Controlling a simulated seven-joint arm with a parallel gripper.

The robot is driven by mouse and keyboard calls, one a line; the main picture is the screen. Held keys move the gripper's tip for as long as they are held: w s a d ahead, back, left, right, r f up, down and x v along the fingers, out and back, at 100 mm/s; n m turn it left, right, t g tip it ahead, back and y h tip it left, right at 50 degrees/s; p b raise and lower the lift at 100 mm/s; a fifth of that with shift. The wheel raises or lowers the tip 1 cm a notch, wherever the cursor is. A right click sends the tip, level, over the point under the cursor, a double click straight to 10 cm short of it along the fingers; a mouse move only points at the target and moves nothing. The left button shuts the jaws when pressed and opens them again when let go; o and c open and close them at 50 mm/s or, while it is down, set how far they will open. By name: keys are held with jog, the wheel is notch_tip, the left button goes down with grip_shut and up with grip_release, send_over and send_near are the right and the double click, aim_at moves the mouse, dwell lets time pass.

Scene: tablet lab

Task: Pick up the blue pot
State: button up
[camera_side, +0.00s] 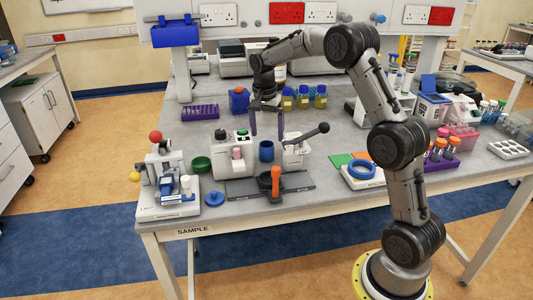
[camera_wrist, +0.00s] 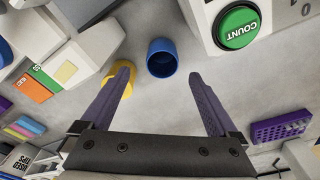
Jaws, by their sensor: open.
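The blue pot (camera_side: 266,151) is a small open cup standing on the grey bench between two white machines. It also shows in the wrist view (camera_wrist: 161,48), at the upper middle, with its dark opening visible. My gripper (camera_side: 267,122) is open and empty, its two dark purple fingers pointing down above the pot. In the wrist view my gripper (camera_wrist: 159,77) has its fingers spread wide, and the pot appears just past the fingertips, between their lines. No contact with the pot shows.
A white machine with a green COUNT button (camera_wrist: 238,27) stands close beside the pot. Another machine with a black-knobbed lever (camera_side: 320,128) is to its right. A green bowl (camera_side: 201,164), a blue disc (camera_side: 215,198) and an orange-handled tool (camera_side: 276,180) sit nearer the front. A purple rack (camera_side: 199,112) lies behind.

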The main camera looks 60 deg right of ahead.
aim_at(267, 146)
jog(key=shift+w+d+f, duration=0.1)
jog(key=shift+f, duration=1.4)
jog(key=shift+w+d+f, duration=0.1)
jog(key=shift+f, duration=1.35)
jog(key=shift+c, duration=0.2)
